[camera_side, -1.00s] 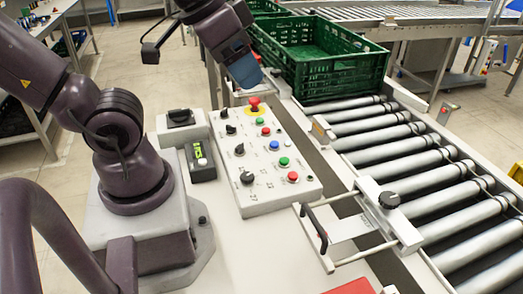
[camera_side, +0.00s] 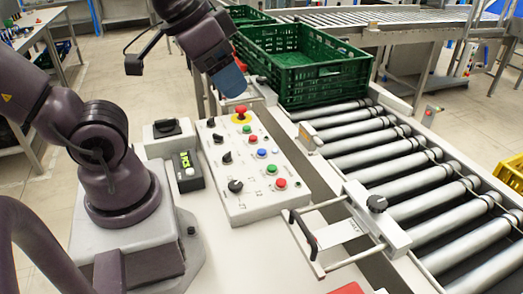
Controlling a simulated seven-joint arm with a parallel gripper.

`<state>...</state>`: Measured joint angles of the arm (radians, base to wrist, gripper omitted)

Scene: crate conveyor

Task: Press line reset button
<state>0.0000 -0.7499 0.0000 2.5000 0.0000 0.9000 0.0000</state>
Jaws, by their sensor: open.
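The control panel (camera_side: 258,204) is a pale slanted box on the white table. It carries black knobs, a red mushroom button (camera_side: 241,114) on a yellow ring, and small red, green and blue buttons. The blue button (camera_side: 261,153) is mid-panel, with a green button (camera_side: 272,169) and a red button (camera_side: 281,183) nearer the front. The labels are too small to read, so I cannot tell which button is the line reset. My gripper (camera_side: 231,82), with blue fingertips, is open and appears just above and behind the red mushroom button, with a small gap in the picture.
A green crate (camera_side: 325,78) stands on the roller conveyor (camera_side: 380,150) behind and right of the panel. A small box with a display (camera_side: 187,170) and a knob box (camera_side: 168,136) sit left of the panel. A metal handle frame (camera_side: 335,235) lies at front right.

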